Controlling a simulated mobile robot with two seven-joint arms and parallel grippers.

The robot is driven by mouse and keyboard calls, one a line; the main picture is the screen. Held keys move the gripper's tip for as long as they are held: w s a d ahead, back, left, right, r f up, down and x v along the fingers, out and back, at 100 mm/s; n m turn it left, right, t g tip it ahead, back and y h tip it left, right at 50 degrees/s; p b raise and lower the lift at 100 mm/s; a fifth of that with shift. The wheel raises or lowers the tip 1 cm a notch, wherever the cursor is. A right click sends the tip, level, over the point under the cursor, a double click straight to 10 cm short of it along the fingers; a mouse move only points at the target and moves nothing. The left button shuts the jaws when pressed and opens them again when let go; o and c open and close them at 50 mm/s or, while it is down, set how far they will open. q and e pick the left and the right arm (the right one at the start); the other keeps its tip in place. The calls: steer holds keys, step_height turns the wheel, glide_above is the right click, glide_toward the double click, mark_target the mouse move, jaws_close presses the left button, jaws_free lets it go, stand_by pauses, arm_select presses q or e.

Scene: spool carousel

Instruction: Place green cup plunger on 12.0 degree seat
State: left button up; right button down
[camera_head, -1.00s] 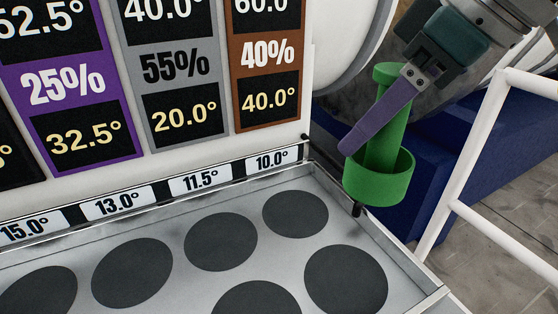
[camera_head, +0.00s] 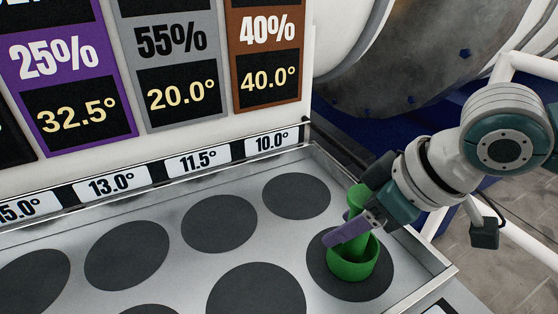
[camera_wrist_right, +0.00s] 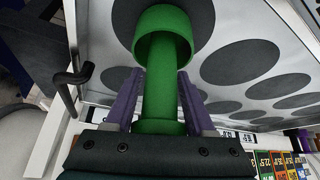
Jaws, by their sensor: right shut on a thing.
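The green cup plunger (camera_head: 352,268) has a stem and a wider cup at its lower end. My right gripper (camera_head: 345,231), with purple fingers, is shut on its stem. The plunger is nearly upright in front of the rightmost dark round seat (camera_head: 381,281) of the nearer row; I cannot tell whether it touches it. In the right wrist view the plunger (camera_wrist_right: 160,95) lies between both purple fingers, its cup overlapping a dark seat (camera_wrist_right: 200,14). No 12.0 degree label can be read; the nearer row's labels are out of sight. My left gripper is not in view.
The grey tray (camera_head: 447,268) has a raised rim and several dark seats. Its back row is labelled 15.0, 13.0, 11.5 and 10.0 degrees (camera_head: 272,142). A coloured panel (camera_head: 70,80) stands behind. White railing (camera_head: 532,65) is at the right.

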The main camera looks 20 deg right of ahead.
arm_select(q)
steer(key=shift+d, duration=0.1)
arm_select(e)
steer(key=shift+c, duration=1.2)
jaws_free()
steer(key=shift+f, duration=0.1)
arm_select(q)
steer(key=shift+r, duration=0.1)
arm_select(e)
steer(key=shift+d+r, duration=0.1)
steer(key=shift+r, duration=0.25)
arm_select(q)
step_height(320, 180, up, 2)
steer(key=p, duration=0.2)
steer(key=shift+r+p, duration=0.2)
steer(key=shift+p, duration=0.1)
arm_select(e)
steer(key=v, duration=1.1)
steer(key=shift+s+r, duration=0.2)
steer(key=shift+r, duration=0.05)
